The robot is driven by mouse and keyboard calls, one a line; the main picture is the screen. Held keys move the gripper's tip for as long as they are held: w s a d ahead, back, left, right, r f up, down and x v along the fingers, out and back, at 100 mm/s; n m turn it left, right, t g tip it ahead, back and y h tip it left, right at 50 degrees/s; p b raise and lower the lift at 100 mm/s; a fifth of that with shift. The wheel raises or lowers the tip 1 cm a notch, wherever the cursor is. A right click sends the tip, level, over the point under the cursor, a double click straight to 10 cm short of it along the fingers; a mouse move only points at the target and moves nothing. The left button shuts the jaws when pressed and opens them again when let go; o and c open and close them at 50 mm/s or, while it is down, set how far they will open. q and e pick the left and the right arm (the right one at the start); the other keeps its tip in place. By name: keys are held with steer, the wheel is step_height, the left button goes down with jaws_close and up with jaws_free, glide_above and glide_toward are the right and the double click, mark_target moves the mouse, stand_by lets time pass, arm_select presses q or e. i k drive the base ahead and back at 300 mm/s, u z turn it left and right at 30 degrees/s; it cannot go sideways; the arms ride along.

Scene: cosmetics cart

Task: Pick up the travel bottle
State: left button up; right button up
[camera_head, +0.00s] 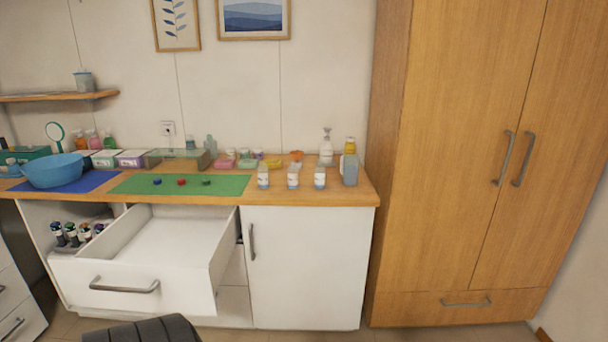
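Three small whitish bottles with blue lower parts stand upright in a row on the right of the wooden counter: a left one (263,176), a middle one (293,177) and a right one (320,178). They look like travel bottles, but I cannot tell which one the task means. Several small bottles also stand in the open cabinet bay (72,235) at the left. Neither of my grippers is in view.
An empty white drawer (165,243) stands open below the counter. A green mat (225,185) holds three small caps. A blue bowl (53,171) is on the left. A grey-blue container (349,169) and a pump bottle (326,148) stand right. A tall wooden wardrobe (450,150) is closed.

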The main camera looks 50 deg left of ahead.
mark_target(263, 181)
steer(key=z, duration=0.05)
steer(key=i, duration=1.65)
steer(key=u, duration=0.45)
steer(key=i, duration=0.75)
steer(key=u, duration=1.6)
steer(key=i, duration=0.8)
steer(key=u, duration=0.75)
